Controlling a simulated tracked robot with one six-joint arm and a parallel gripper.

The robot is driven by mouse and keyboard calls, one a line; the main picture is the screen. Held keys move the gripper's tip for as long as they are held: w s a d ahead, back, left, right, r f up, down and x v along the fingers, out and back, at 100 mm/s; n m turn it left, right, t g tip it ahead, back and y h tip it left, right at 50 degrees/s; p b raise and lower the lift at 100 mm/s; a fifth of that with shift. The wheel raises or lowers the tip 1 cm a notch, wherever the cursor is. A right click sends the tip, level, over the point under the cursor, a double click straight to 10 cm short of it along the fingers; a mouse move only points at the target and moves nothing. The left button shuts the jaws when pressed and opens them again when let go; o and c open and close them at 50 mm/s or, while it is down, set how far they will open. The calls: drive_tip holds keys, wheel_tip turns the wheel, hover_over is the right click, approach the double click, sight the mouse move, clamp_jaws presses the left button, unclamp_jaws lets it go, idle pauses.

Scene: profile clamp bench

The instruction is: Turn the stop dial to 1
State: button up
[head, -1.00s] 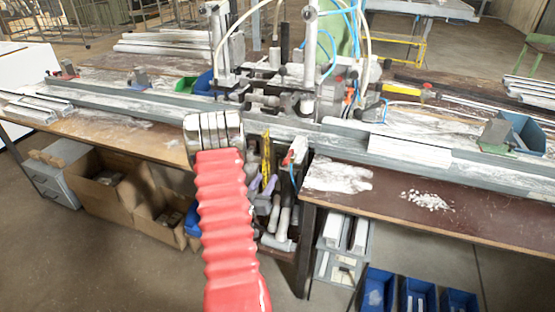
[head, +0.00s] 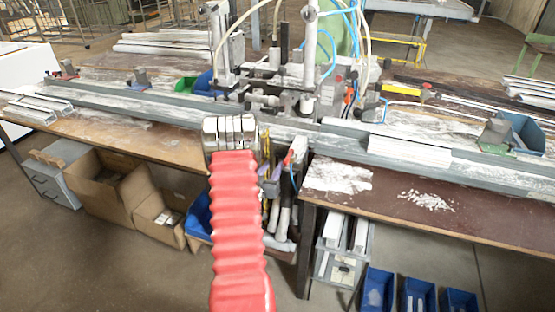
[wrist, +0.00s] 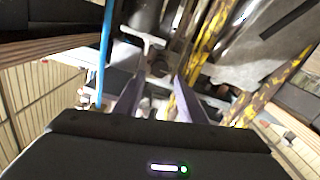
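The clamp machine (head: 285,85) stands on the bench in the head view, with posts, blocks and hoses. I cannot make out the stop dial or its marks in either view. Nothing is clearly held. Blurred metal parts lie beyond the fingertips.
A long grey rail (head: 345,128) runs along the bench (head: 475,208). A blue hose (wrist: 104,45) and a worn yellow bar (wrist: 205,40) are near the fingers. Cardboard boxes (head: 100,198) and blue bins (head: 378,285) stand below. A white profile (head: 410,151) lies at right.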

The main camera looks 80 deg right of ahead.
sight(279, 156)
drive_tip(key=shift+s+d, duration=0.15)
drive_tip(key=shift+d, duration=1.35)
drive_tip(key=shift+s+d, duration=0.15)
drive_tip(key=shift+d, duration=1.35)
drive_tip(key=shift+c, duration=0.2)
